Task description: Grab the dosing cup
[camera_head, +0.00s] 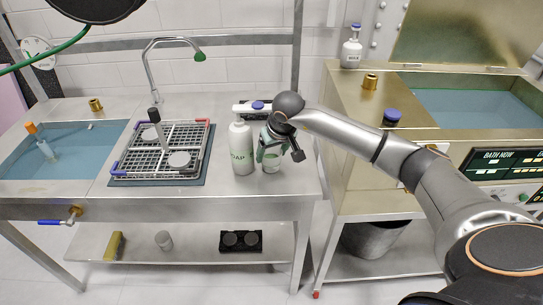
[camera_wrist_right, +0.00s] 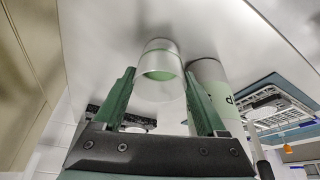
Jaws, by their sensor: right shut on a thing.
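The dosing cup (camera_head: 271,163) is a small clear cup with a green band or contents, on the steel counter just right of the white soap bottle (camera_head: 242,149). In the wrist view the cup (camera_wrist_right: 160,58) sits between the two green fingers of my right gripper (camera_wrist_right: 161,76). My right gripper (camera_head: 270,150) is shut on the cup, which looks upright at counter level; I cannot tell whether it is clear of the surface. The soap bottle (camera_wrist_right: 209,76) stands close beside it. My left gripper is not in view.
A wire rack (camera_head: 165,150) on a dark mat stands left of the bottle, with a tap (camera_head: 150,75) behind. A sink (camera_head: 60,155) is at far left. A brass-coloured bath (camera_head: 400,135) stands right, across a gap. The front counter strip is clear.

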